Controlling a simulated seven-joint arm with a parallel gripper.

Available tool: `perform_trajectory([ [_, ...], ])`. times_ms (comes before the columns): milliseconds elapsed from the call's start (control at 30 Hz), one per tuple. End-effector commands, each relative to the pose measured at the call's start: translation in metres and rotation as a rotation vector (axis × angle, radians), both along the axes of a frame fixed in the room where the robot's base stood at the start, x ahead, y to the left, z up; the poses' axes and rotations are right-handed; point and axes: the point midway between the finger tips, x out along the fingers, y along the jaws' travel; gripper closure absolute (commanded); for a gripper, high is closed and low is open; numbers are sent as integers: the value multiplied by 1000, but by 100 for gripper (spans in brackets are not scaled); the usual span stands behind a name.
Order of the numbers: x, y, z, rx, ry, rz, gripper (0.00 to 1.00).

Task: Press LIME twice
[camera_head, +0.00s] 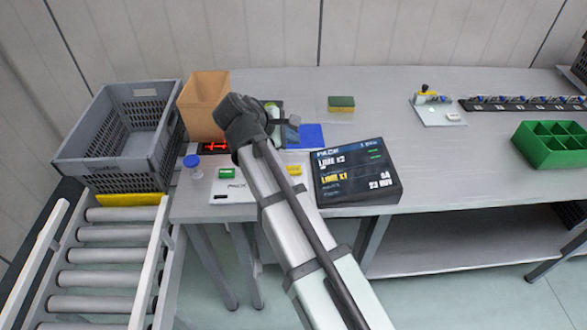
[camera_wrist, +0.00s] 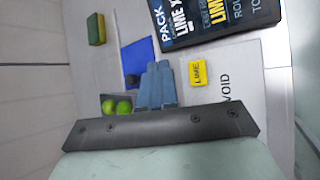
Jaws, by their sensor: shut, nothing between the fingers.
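The yellow LIME button (camera_wrist: 198,73) sits on a white panel (camera_wrist: 235,90) that also bears the word VOID. In the head view the yellow button (camera_head: 294,170) shows at the panel's right side, partly beside my arm. My gripper (camera_wrist: 160,68) is shut and empty, its blue fingers together to the left of the button in the wrist view, apart from it in the picture. In the head view my gripper (camera_head: 290,128) is over the table behind the panel, near the blue mat. The dark screen (camera_head: 355,175) reads LIME X2 and, in yellow, LIME X1.
A green button (camera_head: 228,173) is on the panel's left part. Green limes (camera_wrist: 116,107) lie in a container beside my fingers. A blue mat (camera_head: 311,136), a sponge (camera_head: 341,103), a cardboard box (camera_head: 203,100) and a blue-lidded jar (camera_head: 192,161) stand nearby. A grey crate (camera_head: 112,170) is at left.

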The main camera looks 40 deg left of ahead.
Motion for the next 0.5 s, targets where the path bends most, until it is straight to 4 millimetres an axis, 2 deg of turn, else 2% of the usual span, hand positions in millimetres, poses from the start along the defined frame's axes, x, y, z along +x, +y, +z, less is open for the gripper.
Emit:
perform_trajectory([
  [500, 0, 0, -59, -1, 1, 0, 100],
])
